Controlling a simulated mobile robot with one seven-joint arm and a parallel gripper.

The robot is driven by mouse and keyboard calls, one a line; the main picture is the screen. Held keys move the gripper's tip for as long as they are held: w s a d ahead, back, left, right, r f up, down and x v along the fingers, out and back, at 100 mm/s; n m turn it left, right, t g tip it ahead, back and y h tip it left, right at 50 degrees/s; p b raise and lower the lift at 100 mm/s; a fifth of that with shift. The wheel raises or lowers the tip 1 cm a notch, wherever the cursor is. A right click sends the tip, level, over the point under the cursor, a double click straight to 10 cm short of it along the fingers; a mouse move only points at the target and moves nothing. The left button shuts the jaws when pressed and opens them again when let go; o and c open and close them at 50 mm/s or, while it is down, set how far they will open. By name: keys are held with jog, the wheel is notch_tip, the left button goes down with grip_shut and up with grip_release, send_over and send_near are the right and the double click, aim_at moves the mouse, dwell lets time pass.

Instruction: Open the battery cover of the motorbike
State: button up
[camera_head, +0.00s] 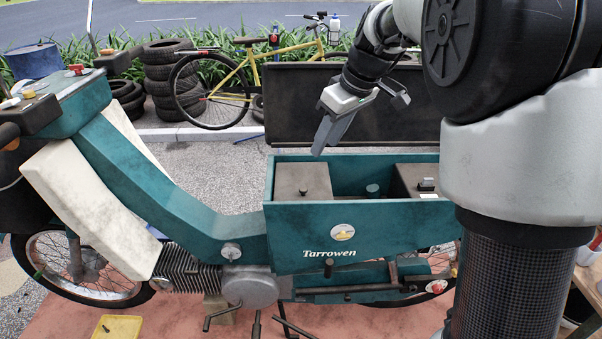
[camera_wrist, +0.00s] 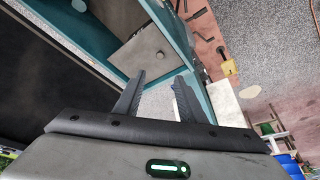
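The teal motorbike (camera_head: 231,240) stands side-on, with an open teal box marked "Tarrowen" (camera_head: 350,215) at its rear. A flat grey-brown cover (camera_head: 293,185) with a small knob (camera_head: 304,190) lies over the left end of the box and looks shut. I take it as the battery cover. The cover (camera_wrist: 130,53) and its knob (camera_wrist: 159,55) also show in the wrist view, beyond my fingertips. My gripper (camera_head: 330,133) is above and behind the box, pointing down, apart from the cover. Its two fingers (camera_wrist: 156,84) are spread with nothing between them.
A dark lid panel (camera_head: 345,85) stands upright along the box's back edge, close to my gripper. A dark block (camera_head: 407,177) sits in the box's right end. Tyres (camera_head: 172,75) and a yellow bicycle (camera_head: 245,70) stand behind. A yellow tray (camera_head: 117,327) lies on the floor.

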aim_at(303, 188)
jog(key=x, duration=1.6)
jog(key=shift+f, duration=0.3)
grip_shut()
